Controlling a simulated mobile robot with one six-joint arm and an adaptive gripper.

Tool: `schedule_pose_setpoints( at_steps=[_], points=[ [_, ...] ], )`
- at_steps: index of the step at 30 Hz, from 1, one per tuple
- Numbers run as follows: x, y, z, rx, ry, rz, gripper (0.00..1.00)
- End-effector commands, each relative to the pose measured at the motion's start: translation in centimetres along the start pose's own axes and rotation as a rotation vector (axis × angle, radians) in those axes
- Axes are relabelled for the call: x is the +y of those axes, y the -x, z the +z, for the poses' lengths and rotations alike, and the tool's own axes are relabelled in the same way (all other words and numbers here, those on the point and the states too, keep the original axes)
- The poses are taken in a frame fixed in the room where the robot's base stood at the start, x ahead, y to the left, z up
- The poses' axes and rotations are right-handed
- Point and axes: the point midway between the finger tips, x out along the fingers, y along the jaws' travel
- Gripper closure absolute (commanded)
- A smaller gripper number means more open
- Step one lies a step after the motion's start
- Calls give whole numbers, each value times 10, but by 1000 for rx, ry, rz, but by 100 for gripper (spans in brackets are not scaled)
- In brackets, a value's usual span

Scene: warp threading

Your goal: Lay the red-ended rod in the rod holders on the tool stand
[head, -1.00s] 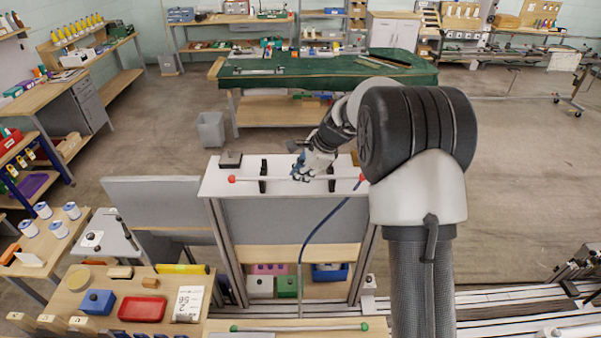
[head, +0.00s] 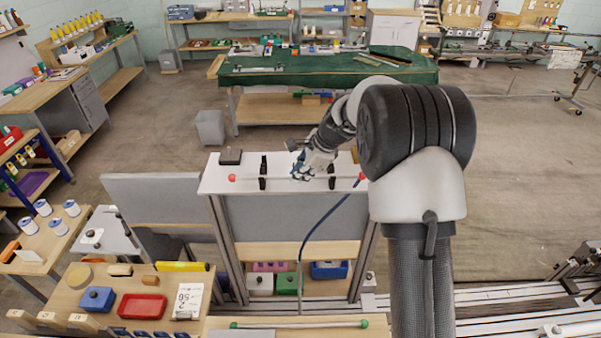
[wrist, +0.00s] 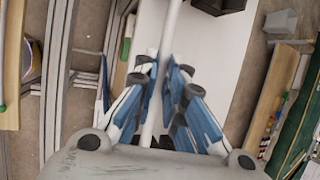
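The red-ended rod is white, with a red left end (head: 231,178) and a red right end (head: 361,176) in the head view. It runs level across the white-topped tool stand (head: 212,186). The black left rod holder (head: 263,184) and black right rod holder (head: 332,183) line up with it. I cannot tell whether the rod rests in them or is just above. My gripper (head: 303,175) is on the rod between the holders. In the wrist view its blue fingers (wrist: 168,95) close around the rod (wrist: 172,25); the ends are out of that view.
A small dark block (head: 230,156) sits at the stand's back left. A green-ended rod (head: 300,325) lies on the near bench. A grey bin (head: 210,128) stands on the floor behind.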

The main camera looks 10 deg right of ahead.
Motion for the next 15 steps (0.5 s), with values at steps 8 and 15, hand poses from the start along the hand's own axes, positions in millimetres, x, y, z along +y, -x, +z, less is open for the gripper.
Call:
schedule_pose_setpoints(
  at_steps=[8, 15],
  points=[
    [0, 0, 0, 0, 0, 0, 71],
    [0, 0, 0, 0, 0, 0, 66]
  ],
)
